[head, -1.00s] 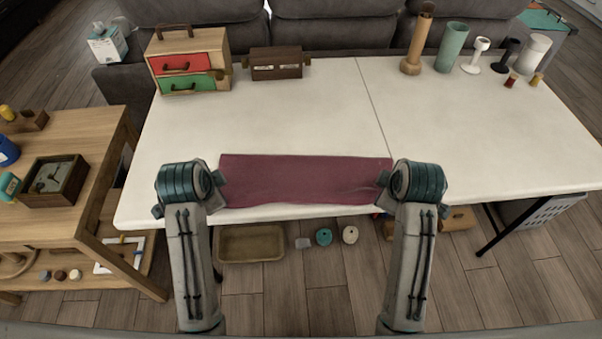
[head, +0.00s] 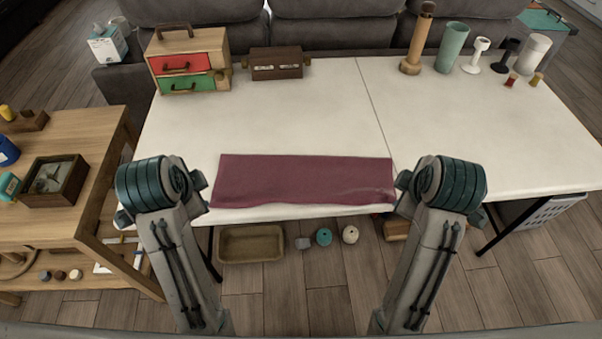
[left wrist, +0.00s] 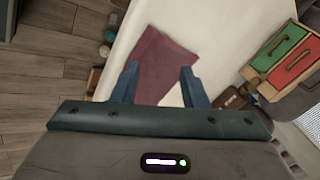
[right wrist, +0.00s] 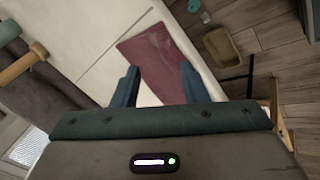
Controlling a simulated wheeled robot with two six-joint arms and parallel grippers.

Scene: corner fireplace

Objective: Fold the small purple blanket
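The purple blanket (head: 302,181) lies as a long, narrow strip along the front edge of the white table, with small wrinkles on its near side. It also shows in the left wrist view (left wrist: 160,62) and the right wrist view (right wrist: 155,62). My left gripper (left wrist: 158,82) is open and empty, off the blanket's left end. My right gripper (right wrist: 158,82) is open and empty, off its right end. In the head view the wrists hide most of both grippers. Both grippers are apart from the blanket.
The white table (head: 300,110) is clear behind the blanket. A drawer box (head: 188,65) and a dark wooden box (head: 276,63) stand at its back left. Several cylinders, including a green one (head: 451,47), stand at the back right. A wooden side table (head: 90,150) is on the left.

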